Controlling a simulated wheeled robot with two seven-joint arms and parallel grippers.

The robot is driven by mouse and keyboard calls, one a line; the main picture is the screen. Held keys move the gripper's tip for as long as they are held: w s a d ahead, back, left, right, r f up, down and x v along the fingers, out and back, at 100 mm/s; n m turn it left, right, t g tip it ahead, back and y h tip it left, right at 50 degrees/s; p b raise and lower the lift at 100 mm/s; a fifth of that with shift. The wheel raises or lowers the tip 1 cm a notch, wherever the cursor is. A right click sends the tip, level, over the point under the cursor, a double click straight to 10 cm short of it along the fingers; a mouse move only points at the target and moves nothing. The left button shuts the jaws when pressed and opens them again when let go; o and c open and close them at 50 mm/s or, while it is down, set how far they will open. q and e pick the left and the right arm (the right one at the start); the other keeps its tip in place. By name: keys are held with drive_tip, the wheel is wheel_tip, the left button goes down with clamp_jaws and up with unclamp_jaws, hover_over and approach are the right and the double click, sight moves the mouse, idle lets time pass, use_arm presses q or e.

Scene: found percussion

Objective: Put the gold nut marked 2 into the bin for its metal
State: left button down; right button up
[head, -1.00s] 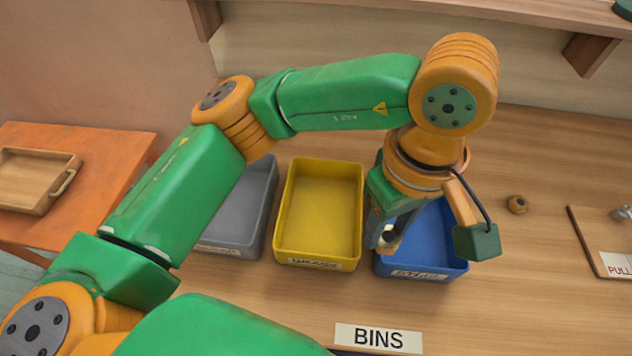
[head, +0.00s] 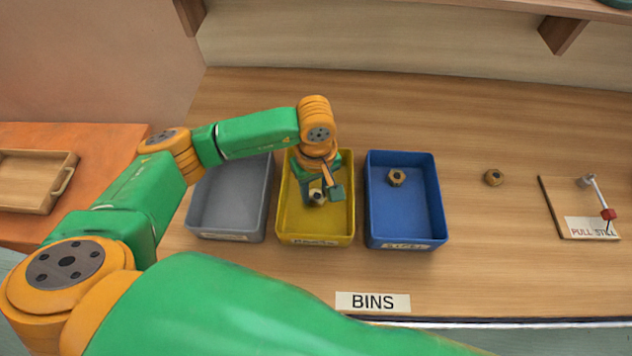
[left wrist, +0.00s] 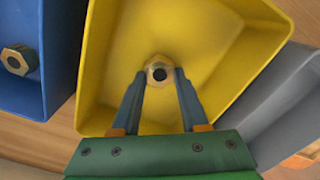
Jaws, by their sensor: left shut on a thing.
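My left gripper (head: 316,197) is in the yellow bin's opening and points down. It is shut on a gold nut (left wrist: 158,74), which shows between the fingertips in the left wrist view. No number is readable on it. The yellow bin (head: 285,226) surrounds the nut in both views; its label seems to read BRASS. I cannot tell whether the nut touches the floor of the bin. Another gold-brown nut (head: 396,177) lies in the blue bin (head: 405,215), whose label seems to read STEEL. My right gripper is not in view.
A grey bin (head: 232,200) stands left of the yellow one. Another nut (head: 494,177) lies on bare table to the right. A board with a lever (head: 605,213) is at the far right. A BINS sign (head: 373,302) marks the front edge.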

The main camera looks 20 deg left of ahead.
sight(316, 193)
use_arm(q)
drive_tip(key=shift+f+b, duration=0.3)
drive_tip(key=shift+b, duration=0.1)
drive_tip(key=shift+c, duration=2.1)
unclamp_jaws()
drive_tip(key=shift+r, duration=0.1)
drive_tip(key=shift+r+p, duration=0.35)
drive_tip(key=shift+p, duration=0.15)
wheel_tip(316, 193, up, 12)
drive_tip(key=b, duration=0.3)
drive_tip(key=shift+f, duration=0.15)
